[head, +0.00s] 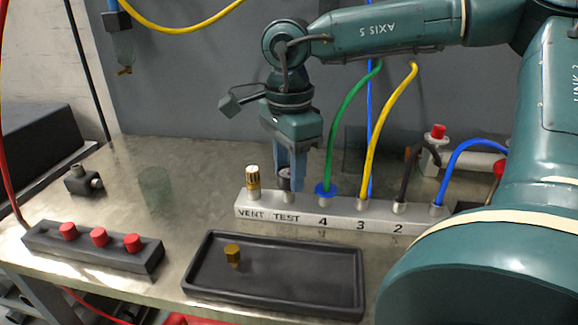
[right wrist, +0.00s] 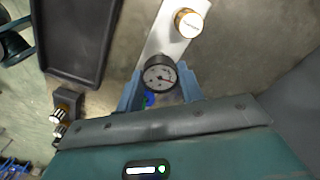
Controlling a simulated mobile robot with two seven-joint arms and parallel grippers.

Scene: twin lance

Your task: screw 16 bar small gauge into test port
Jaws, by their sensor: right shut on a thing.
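The small gauge (right wrist: 160,75) has a white round face, a dark rim and a needle, seen from above in the right wrist view. In the head view the gauge (head: 285,172) is mostly behind my fingers. My right gripper (head: 291,178) is shut on the gauge, and its blue fingers (right wrist: 160,92) flank it. The gauge sits directly above the port marked TEST on the pale manifold block (head: 340,217). I cannot tell whether its thread is engaged. My left gripper is not in view.
A brass fitting (head: 253,180) stands at VENT, close left of the gauge. Green (head: 347,115), yellow (head: 382,120) and blue (head: 458,165) hoses rise from the ports to the right. A dark tray (head: 300,287) with a brass piece (head: 233,254) lies in front. A red-button box (head: 95,245) stands left.

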